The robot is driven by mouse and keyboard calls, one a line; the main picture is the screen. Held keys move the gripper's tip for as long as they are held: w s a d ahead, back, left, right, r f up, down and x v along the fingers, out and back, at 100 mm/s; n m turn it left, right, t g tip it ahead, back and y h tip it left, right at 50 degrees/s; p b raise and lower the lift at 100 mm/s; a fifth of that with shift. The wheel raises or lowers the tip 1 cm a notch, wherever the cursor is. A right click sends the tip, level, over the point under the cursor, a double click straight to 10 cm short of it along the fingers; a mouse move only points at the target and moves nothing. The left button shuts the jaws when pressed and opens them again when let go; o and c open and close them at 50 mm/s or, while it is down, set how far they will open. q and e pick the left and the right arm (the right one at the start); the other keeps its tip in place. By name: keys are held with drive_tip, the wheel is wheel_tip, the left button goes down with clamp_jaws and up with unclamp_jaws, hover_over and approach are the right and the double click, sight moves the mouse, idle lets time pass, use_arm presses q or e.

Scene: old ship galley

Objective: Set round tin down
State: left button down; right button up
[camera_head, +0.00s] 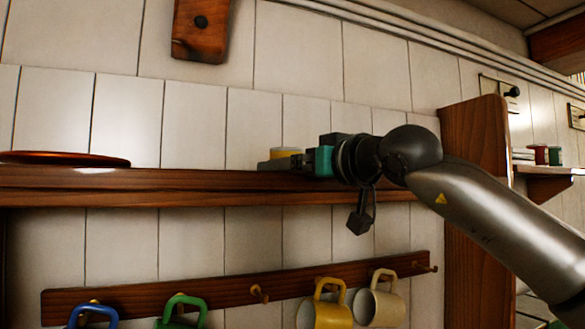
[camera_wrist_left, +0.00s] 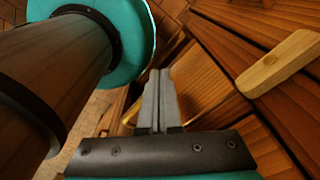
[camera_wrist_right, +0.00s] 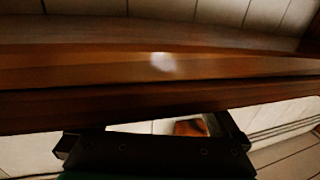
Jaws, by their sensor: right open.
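The round tin (camera_head: 286,152) shows as a small yellow shape on top of the long wooden shelf (camera_head: 215,182), against the tiled wall. My right gripper (camera_head: 282,162) reaches in from the right at shelf height. Its jaws are open, and a grey finger covers the lower front of the tin; whether they touch I cannot tell. In the right wrist view the spread fingers (camera_wrist_right: 150,137) show at the bottom, and I cannot make out the tin there. My left gripper (camera_wrist_left: 158,75) is shut and empty over wooden furniture, outside the head view.
A reddish-brown plate (camera_head: 65,158) lies at the shelf's left, with bare shelf between it and the tin. A wooden upright (camera_head: 478,150) closes the right end. Below, a peg rail (camera_head: 225,293) holds several mugs, including a yellow one (camera_head: 325,312). A wooden handle (camera_wrist_left: 280,65) is near my left gripper.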

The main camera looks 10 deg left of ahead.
drive_tip(key=shift+r, duration=0.2)
drive_tip(key=shift+s+d+f, duration=0.1)
drive_tip(key=shift+s+d, duration=0.2)
drive_tip(key=shift+d, duration=0.05)
drive_tip(key=b+v, duration=0.3)
drive_tip(key=v, duration=0.8)
